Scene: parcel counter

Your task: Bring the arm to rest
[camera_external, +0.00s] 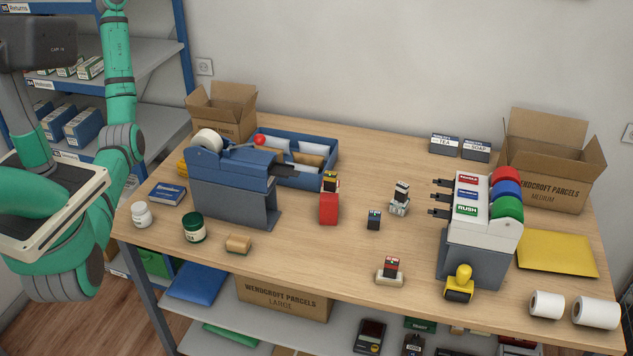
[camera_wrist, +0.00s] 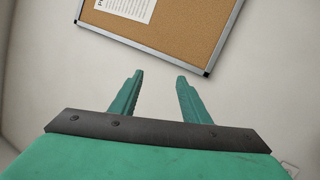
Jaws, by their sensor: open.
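My gripper (camera_wrist: 157,95) shows in the wrist view with its two green fingers apart and nothing between them. It points at a pale wall with a cork board (camera_wrist: 180,25) on it. In the external view my green arm rises at the left, beside the counter (camera_external: 300,275) and clear of it. The gripper itself is out of that picture, above its top edge.
On the counter stand a blue tape dispenser (camera_external: 232,190), a label dispenser (camera_external: 475,240) with coloured rolls, a blue tray (camera_external: 325,165), several stamps and two open cartons. A shelf unit (camera_external: 155,60) stands behind my arm. The back middle of the counter is clear.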

